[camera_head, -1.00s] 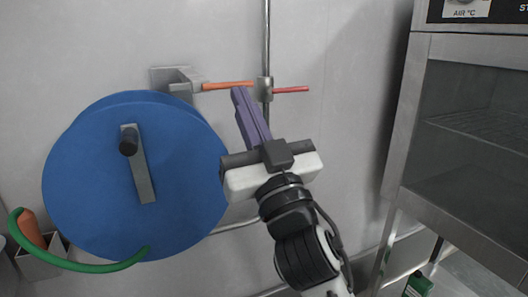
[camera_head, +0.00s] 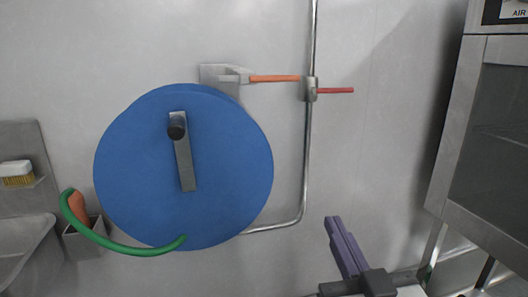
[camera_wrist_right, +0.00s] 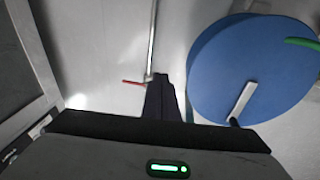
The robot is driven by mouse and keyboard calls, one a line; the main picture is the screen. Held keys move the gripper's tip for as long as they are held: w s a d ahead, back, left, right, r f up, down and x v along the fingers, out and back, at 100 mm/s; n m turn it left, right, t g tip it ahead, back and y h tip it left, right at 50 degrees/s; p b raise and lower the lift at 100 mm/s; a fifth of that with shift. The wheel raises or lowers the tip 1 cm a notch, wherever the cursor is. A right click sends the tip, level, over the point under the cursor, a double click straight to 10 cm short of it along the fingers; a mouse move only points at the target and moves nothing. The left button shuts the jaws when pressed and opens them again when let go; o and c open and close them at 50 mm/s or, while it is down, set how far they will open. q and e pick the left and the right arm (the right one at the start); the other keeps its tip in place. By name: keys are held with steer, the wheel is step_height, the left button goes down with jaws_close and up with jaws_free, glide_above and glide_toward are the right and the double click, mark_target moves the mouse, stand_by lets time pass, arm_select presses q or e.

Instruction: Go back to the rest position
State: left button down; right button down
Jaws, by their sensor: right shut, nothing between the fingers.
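My right gripper (camera_head: 340,220) is low in the head view, right of centre. Its purple fingers are together, with nothing between them, and point up toward the wall. It is apart from the blue hose reel and the pipe. In the right wrist view the closed fingers (camera_wrist_right: 162,78) show dark at the centre, seeming to overlap the pipe's lower end. My left gripper is not in view.
A blue hose reel (camera_head: 225,150) with a crank and green hose (camera_head: 110,243) hangs on the wall. A pipe (camera_head: 307,150) has a red-handled valve (camera_head: 335,91). A steel oven cabinet (camera_head: 490,140) stands right. A sink (camera_head: 20,240) and brush (camera_head: 16,170) are left.

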steer(key=s+d+f+g+h, duration=0.1)
steer(key=d+f+g, duration=0.15)
steer(key=f, duration=0.45)
steer(key=s+d+f+g+h, duration=0.1)
steer(key=s+f+g, duration=0.15)
steer(key=f, duration=0.45)
steer(key=s+d+f+n+g, duration=0.1)
steer(key=s+d+f+g, duration=0.1)
steer(key=s+f+g, duration=0.6)
steer(key=s+d+f+g, duration=0.3)
steer(key=s+f, duration=0.8)
steer(key=s, duration=0.2)
steer(key=w+a+f+t+y+p, duration=0.2)
steer(key=w+a+f+t+p, duration=0.2)
steer(key=w+a+t+p, duration=0.1)
steer(key=shift+w+a+y+p, duration=0.4)
steer(key=shift+a+p, duration=0.3)
steer(key=shift+a, duration=0.1)
steer(key=shift+f, duration=0.1)
